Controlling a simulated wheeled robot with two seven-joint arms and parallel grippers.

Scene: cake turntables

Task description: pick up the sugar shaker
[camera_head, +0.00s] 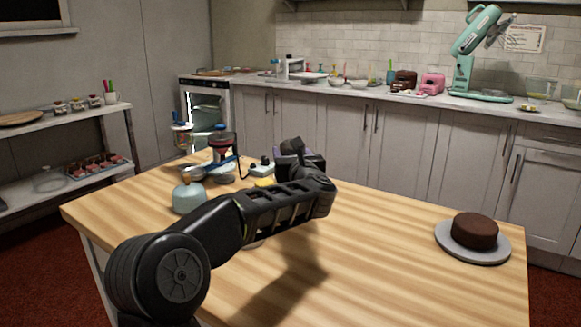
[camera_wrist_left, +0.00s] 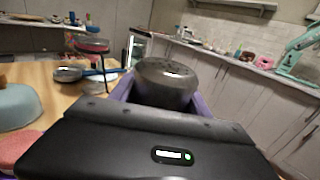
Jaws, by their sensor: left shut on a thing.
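The sugar shaker (camera_wrist_left: 168,78), with a dark grey rounded metal top, sits between the purple fingers of my left gripper (camera_wrist_left: 165,98) in the left wrist view. The gripper is shut on it. In the head view my left gripper (camera_head: 298,158) is over the far part of the wooden table, and my own arm hides much of the shaker there. I cannot tell whether its base touches the table. My right gripper is not in view.
On the wooden table (camera_head: 400,275), a pale blue rounded object (camera_head: 188,196) and a red-topped device (camera_head: 222,150) stand left of the gripper. A chocolate cake (camera_head: 475,231) rests on a grey turntable (camera_head: 458,250) at right. The table between arm and cake is clear.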

